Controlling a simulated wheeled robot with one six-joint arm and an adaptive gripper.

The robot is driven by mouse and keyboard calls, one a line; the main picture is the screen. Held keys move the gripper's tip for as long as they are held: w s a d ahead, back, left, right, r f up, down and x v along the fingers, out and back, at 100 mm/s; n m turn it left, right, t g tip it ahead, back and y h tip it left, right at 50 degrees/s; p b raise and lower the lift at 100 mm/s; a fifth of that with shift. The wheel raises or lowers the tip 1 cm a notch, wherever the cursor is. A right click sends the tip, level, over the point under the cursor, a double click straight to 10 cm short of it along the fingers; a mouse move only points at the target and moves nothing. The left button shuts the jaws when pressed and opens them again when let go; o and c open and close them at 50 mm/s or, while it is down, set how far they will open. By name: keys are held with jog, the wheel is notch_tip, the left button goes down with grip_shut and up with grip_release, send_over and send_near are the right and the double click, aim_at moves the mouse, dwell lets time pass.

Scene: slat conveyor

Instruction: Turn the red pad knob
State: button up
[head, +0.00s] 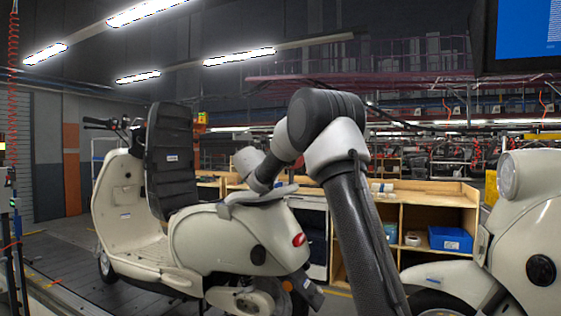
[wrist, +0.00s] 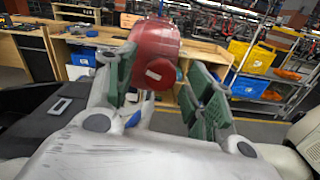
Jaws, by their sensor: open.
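In the wrist view a red round knob (wrist: 152,60) with a small white label on its face is in front of my gripper (wrist: 160,66). My gripper's two fingers have green ribbed pads and are spread apart. The knob sits near the left finger, which overlaps its left edge in the picture; I cannot tell whether they touch. A clear gap shows between the knob and the right finger. In the head view my arm reaches down behind the cream scooter's rear, and I cannot make out the fingers or the red knob there.
A cream scooter (head: 215,240) with an upright black seat back stands left on the dark slat conveyor (head: 65,262). Another cream scooter (head: 520,225) is close at right. Wooden shelves (head: 430,215) with a blue bin (head: 450,239) stand behind. Yellow bins (wrist: 258,58) show on a rack.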

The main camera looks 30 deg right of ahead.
jog(key=c, duration=1)
jog(key=shift+c, duration=0.2)
jog(key=shift+m, duration=0.3)
jog(key=m, duration=1.3)
